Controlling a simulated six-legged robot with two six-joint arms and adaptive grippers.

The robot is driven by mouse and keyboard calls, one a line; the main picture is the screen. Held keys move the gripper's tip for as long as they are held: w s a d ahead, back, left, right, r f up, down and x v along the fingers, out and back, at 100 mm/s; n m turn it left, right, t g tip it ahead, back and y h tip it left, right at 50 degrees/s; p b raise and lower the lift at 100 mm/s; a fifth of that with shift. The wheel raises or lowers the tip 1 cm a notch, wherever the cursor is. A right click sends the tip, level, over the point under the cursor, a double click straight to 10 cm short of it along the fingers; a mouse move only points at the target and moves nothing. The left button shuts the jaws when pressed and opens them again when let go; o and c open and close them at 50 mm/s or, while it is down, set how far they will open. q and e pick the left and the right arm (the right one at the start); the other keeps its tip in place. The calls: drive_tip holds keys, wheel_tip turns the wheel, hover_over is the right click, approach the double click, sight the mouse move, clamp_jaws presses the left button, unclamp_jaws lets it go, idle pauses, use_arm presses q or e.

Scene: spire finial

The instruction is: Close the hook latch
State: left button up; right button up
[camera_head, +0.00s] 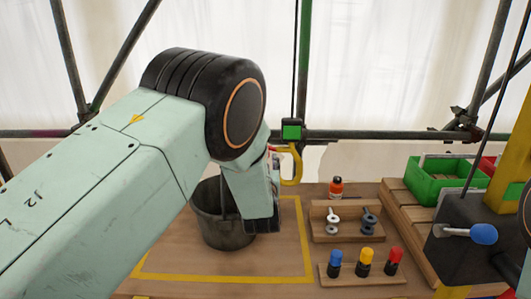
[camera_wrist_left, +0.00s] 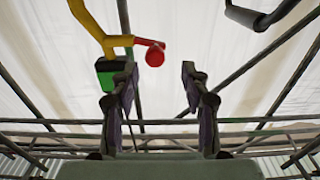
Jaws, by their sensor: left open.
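A yellow hook (camera_head: 297,168) hangs below a green and black block (camera_head: 292,129) on a dark cable. A red part shows at the hook's left side, beside my arm. In the left wrist view the yellow hook (camera_wrist_left: 97,28) has a short arm ending in a red knob (camera_wrist_left: 155,55); the green block (camera_wrist_left: 108,75) is partly behind a finger. My left gripper (camera_wrist_left: 158,88) is open, with nothing between its fingers. The red knob appears above the gap, apart from both fingers. In the head view my left arm hides most of the gripper and part of the latch. My right gripper is not visible.
A dark bucket (camera_head: 222,228) stands on the wooden table inside a yellow outline. To the right are a wooden tray of metal parts (camera_head: 346,235), colored-top pegs (camera_head: 365,263), a small orange bottle (camera_head: 336,187), a green bin (camera_head: 440,178) and a blue-knobbed lever (camera_head: 482,233). Scaffold poles stand behind.

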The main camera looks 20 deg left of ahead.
use_arm(q)
drive_tip(key=x, duration=0.3)
drive_tip(key=d+x, duration=0.1)
drive_tip(key=shift+w+a+f, duration=0.15)
drive_tip(key=shift+w+f, duration=0.1)
drive_tip(key=shift+w, duration=0.2)
drive_tip(key=shift+w+a+f, duration=0.1)
drive_tip(key=shift+w+a, duration=0.05)
drive_tip(key=shift+w, duration=0.2)
drive_tip(key=shift+a, duration=0.15)
drive_tip(key=shift+s+r, duration=0.35)
drive_tip(key=shift+r, duration=0.1)
drive_tip(key=shift+w+f, duration=0.2)
drive_tip(key=shift+w, duration=0.05)
drive_tip(key=shift+c, duration=0.9)
drive_tip(key=shift+w+f, duration=0.2)
drive_tip(key=shift+w, duration=0.05)
drive_tip(key=c, duration=0.3)
drive_tip(key=shift+s+r, duration=0.1)
drive_tip(key=shift+s, duration=0.1)
drive_tip(key=c, duration=0.3)
clamp_jaws()
